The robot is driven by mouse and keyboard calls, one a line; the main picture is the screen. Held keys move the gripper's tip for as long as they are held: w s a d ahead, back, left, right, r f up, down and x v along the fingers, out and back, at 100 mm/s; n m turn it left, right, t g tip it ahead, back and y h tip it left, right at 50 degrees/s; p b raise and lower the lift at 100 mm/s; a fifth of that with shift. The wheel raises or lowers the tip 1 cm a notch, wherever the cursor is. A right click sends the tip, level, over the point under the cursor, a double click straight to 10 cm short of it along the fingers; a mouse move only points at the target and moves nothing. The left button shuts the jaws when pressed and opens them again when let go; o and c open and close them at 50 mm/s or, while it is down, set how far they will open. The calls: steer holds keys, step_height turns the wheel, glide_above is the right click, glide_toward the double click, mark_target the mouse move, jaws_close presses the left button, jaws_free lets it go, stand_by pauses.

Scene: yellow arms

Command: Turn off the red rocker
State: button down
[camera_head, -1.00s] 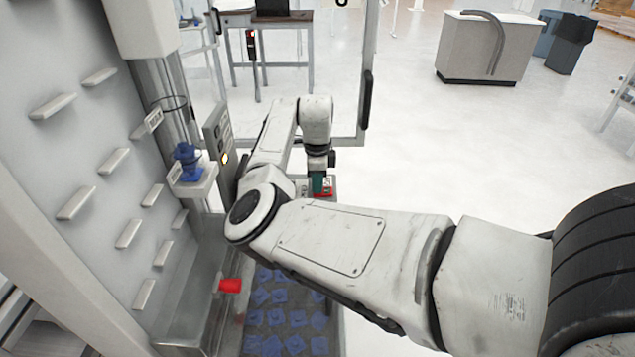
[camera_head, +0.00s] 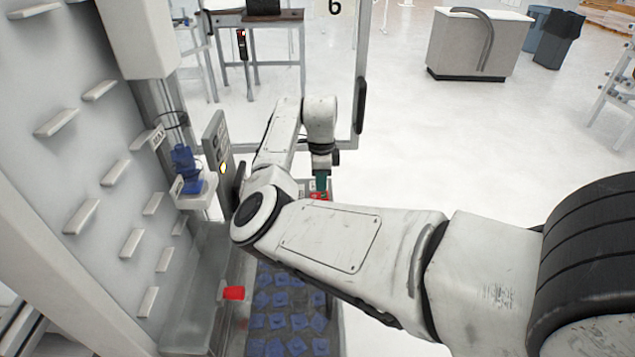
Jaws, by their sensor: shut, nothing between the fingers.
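My gripper (camera_head: 321,184) points down at the end of my white arm, in the middle of the view. Its teal fingers look shut and empty. A small red part (camera_head: 316,196), which may be the red rocker, shows right at the fingertips on a box beyond my arm. The fingers partly hide it, and I cannot tell whether they touch it or which way it is tilted. A second red block (camera_head: 234,293) sits lower left, on the edge of the machine, away from my gripper.
A tray (camera_head: 251,335) with several blue pieces lies below my arm. A pegged white panel (camera_head: 60,190) stands at left, beside a holder with a blue part (camera_head: 186,165) and a grey control box (camera_head: 216,145). A frame post (camera_head: 361,90) rises behind my gripper. Open floor lies at right.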

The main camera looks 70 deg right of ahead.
mark_target(319, 196)
step_height(319, 196, up, 12)
steer(key=b, duration=0.2)
steer(key=shift+w, duration=0.25)
steer(key=shift+a+f, duration=0.1)
steer(key=shift+f, duration=0.05)
